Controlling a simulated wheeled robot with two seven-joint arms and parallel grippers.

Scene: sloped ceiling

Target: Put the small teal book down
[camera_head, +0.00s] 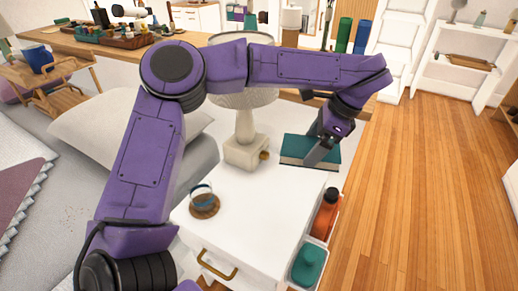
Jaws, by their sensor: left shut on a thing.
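The small teal book (296,148) is at the back right corner of the white nightstand (262,195), lying about flat with its pale page edges showing. Part of it is hidden behind my gripper. My left gripper (319,153) is shut on the book, reaching over it from the upper right. I cannot tell whether the book touches the nightstand top or is held just above it. My right gripper is not in view.
A lamp (245,150) stands left of the book. A glass on a round coaster (205,206) is near the left edge. The front middle of the top is clear. An orange bottle (326,214) and a teal-lidded item (308,266) sit in side holders.

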